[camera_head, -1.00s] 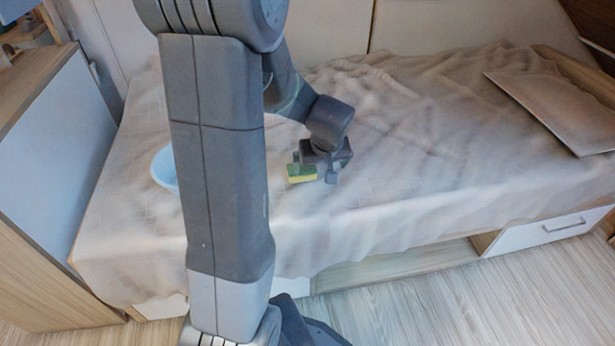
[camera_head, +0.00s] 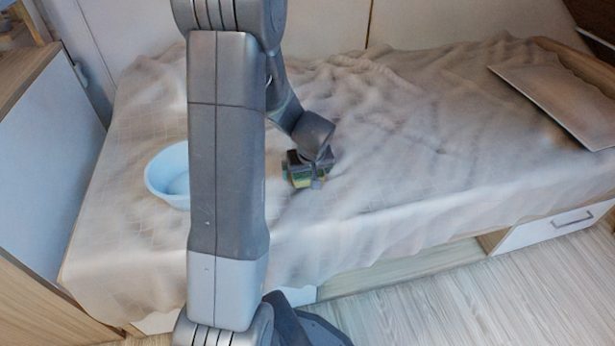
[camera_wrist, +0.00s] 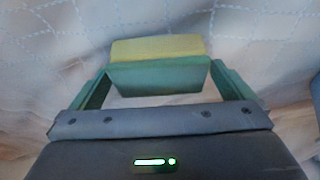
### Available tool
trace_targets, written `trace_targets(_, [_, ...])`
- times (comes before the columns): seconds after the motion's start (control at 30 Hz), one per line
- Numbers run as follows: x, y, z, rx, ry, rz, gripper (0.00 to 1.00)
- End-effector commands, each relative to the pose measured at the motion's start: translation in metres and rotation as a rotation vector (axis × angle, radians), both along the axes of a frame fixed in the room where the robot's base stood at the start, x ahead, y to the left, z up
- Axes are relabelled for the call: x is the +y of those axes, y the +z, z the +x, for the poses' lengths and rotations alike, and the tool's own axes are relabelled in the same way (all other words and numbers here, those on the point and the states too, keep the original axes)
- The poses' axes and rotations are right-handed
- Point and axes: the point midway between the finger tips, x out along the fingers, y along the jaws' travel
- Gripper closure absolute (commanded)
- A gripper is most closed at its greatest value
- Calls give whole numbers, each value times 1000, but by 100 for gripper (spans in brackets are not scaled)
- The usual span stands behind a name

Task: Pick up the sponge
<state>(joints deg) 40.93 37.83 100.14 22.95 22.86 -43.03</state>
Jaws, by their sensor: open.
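The sponge (camera_wrist: 157,48) is a block with a yellow layer and a green layer. In the wrist view it lies on the pale cloth, between and slightly beyond the fingertips of my gripper (camera_wrist: 160,72). The fingers are open, one on each side, and the sponge spans most of the gap. I cannot tell whether either finger touches it. In the head view my gripper (camera_head: 309,178) is low over the bed, and the sponge (camera_head: 297,181) shows only partly, hidden behind the fingers.
A light blue bowl (camera_head: 165,178) stands on the bed (camera_head: 420,150) to the left, partly hidden by my arm. The bed cover is wrinkled. A flat panel (camera_head: 560,95) lies at the far right. A drawer front (camera_head: 550,228) is under the bed. Cloth right of my gripper is clear.

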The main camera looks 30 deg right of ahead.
Motion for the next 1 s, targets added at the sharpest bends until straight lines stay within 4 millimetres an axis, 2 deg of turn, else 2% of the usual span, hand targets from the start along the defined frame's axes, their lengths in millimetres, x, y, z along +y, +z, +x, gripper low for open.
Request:
trace_targets(0.07, [0,1,0,0,0,0,0])
trace_targets(0.3, [0,1,0,0,0,0,45])
trace_targets(0.53, [0,1,0,0,0,0,45])
trace_targets(0.63, [0,9,0,-2,0,-1,45])
trace_targets(1.0, [0,80,0,-3,1,-3,45])
